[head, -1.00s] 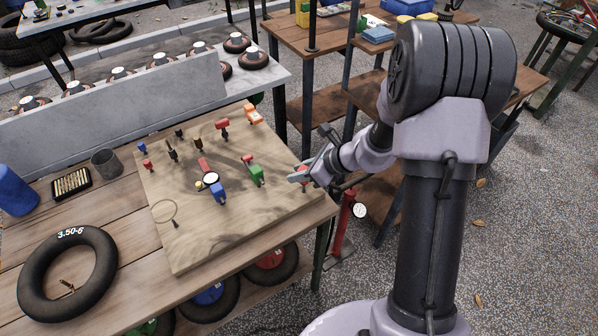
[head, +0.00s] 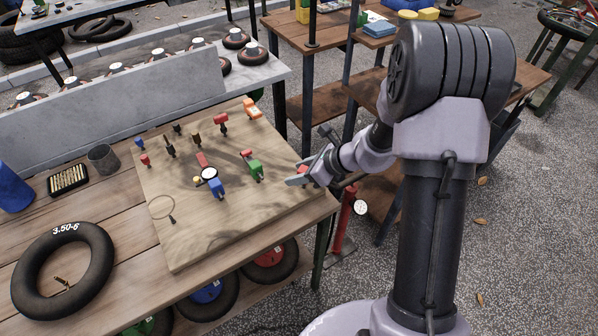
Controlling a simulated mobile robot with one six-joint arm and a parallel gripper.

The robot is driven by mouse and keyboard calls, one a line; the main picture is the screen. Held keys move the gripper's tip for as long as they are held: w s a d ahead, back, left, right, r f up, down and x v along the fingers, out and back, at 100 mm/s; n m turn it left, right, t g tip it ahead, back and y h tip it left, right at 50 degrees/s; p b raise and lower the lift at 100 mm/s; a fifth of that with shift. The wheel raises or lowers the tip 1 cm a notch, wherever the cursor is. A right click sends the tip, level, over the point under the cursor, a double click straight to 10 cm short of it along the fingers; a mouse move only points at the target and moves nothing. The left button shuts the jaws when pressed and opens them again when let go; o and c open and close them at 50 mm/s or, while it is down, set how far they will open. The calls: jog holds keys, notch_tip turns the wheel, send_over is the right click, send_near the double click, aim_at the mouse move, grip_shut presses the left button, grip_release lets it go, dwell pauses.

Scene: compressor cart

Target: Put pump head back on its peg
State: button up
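My gripper (head: 299,180) is over the right edge of the wooden board (head: 190,245) on the workbench. A small red piece (head: 303,169) shows right behind its fingers. I cannot tell whether this is the pump head, or whether the fingers touch it. The gap between the fingers is not clear at this size. A red upright floor pump (head: 344,218) with a round white gauge (head: 361,207) stands on the ground beside the bench's right end, below my gripper. I cannot make out its peg.
Several coloured fittings, among them a green one (head: 256,169), a blue one (head: 217,187) and an orange one (head: 251,107), stand on the board. A black inner tube (head: 25,280) lies at the bench's left. A wooden shelf unit (head: 310,100) stands behind.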

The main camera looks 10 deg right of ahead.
jog(key=p+v, duration=0.7)
jog(key=v, duration=1)
jog(key=shift+d, duration=0.2)
jog(key=shift+s+r, duration=0.1)
jog(key=shift+s, duration=0.05)
jog(key=s+a+r+n+g+h, duration=0.2)
jog(key=s+a+r+n, duration=0.9)
jog(key=a+r+n, duration=0.3)
jog(key=s+r+n+t+h, duration=0.1)
jog(key=s+r+n+h, duration=0.1)
jog(key=s+n, duration=0.5)
jog(key=shift+d+r+n+t+h, duration=0.3)
jog(key=shift+d+r+n+t, duration=0.1)
jog(key=shift+d+r+n, duration=0.15)
